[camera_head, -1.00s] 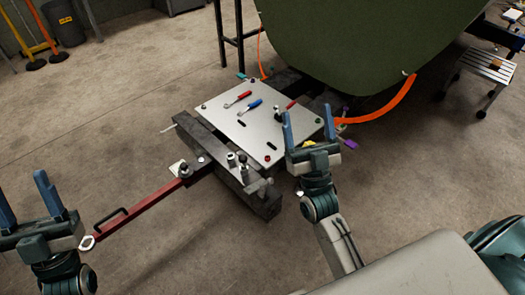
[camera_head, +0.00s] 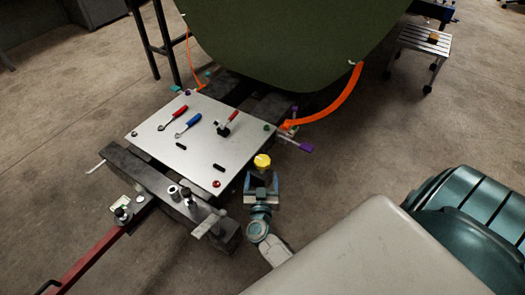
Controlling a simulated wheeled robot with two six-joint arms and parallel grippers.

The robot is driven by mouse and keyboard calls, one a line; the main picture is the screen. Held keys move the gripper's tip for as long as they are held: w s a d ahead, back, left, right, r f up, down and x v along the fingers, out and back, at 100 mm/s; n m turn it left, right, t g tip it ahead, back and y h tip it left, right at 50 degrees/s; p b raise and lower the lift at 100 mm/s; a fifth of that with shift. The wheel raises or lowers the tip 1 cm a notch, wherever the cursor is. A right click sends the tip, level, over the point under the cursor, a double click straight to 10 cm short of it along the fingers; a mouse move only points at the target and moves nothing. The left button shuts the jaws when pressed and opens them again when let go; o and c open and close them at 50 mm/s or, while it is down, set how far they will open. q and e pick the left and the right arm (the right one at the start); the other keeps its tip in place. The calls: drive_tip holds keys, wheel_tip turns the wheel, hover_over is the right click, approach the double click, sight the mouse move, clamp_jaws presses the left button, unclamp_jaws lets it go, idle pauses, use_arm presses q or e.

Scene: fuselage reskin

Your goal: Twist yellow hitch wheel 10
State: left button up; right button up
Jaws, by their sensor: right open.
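The yellow hitch wheel (camera_head: 262,161) is a small round knob at the right side of the hitch assembly, just off the corner of the silver plate. My right gripper (camera_head: 262,180) is right at it, with its blue fingers spread and the wheel at their tips. I cannot tell whether the fingers touch the wheel. The wheel's lower part and mount are hidden by the gripper. My left gripper is out of the picture.
The silver plate (camera_head: 200,160) carries red and blue wrenches. A red tow bar (camera_head: 95,255) runs to the lower left. The green fuselage shell (camera_head: 290,40) stands behind, with an orange strap (camera_head: 340,105) and a purple handle (camera_head: 305,147). A small step stool (camera_head: 421,40) is farther right.

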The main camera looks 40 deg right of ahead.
sight(263, 155)
drive_tip(key=b+x, duration=0.2)
drive_tip(key=x, duration=0.7)
drive_tip(key=shift+w+d+b, duration=0.2)
drive_tip(key=shift+w+b, duration=0.1)
drive_tip(key=shift+r, duration=0.1)
drive_tip(key=c, duration=1)
